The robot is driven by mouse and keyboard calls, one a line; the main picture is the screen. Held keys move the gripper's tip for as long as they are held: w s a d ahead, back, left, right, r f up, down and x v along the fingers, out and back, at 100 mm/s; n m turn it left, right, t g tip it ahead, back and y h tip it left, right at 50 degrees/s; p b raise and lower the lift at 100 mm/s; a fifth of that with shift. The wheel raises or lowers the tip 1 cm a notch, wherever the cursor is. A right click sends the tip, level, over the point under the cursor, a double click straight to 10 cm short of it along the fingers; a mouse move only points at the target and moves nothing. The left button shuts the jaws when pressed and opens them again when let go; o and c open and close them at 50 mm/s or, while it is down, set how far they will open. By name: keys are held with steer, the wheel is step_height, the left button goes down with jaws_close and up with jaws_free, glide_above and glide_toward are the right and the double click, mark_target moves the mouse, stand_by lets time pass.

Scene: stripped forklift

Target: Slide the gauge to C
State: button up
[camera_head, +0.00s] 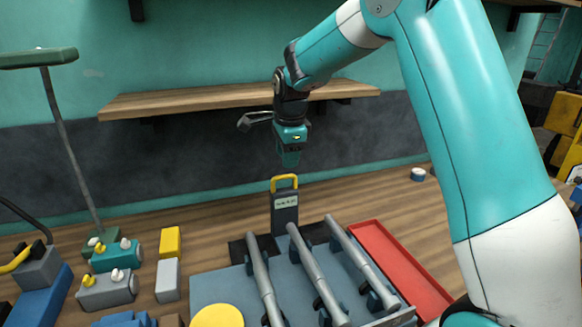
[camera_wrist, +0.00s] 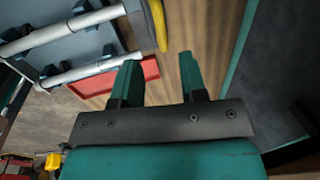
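A dark grey upright block with a yellow handle and a pale label, likely the gauge (camera_head: 285,212), stands at the back end of a blue-grey plate. Its label is too small to read. Its yellow handle (camera_wrist: 157,24) also shows at the top of the wrist view. My gripper (camera_head: 290,162) points down just above the handle, apart from it. In the wrist view my gripper (camera_wrist: 160,62) has its two fingers spread with nothing between them. I see no readable C mark.
Three grey bars (camera_head: 310,262) lie on the blue-grey plate (camera_head: 213,287). A red tray (camera_head: 405,270) is at right. Grey block (camera_head: 168,280), yellow block (camera_head: 171,242) and teal block (camera_head: 117,257) stand left. A wooden shelf (camera_head: 200,100) is behind my gripper.

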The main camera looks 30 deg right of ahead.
mark_target(287, 176)
steer(key=shift+w+d+f+p, duration=0.1)
steer(key=shift+w+f+p, duration=0.05)
steer(key=shift+f, duration=0.75)
steer(key=shift+w+d+f+p, duration=0.1)
steer(key=shift+w+f+p, duration=0.1)
steer(key=shift+f, duration=0.75)
steer(key=shift+w+f+p, duration=0.1)
steer(key=shift+w+f, duration=0.05)
steer(key=shift+f, duration=0.75)
jaws_close()
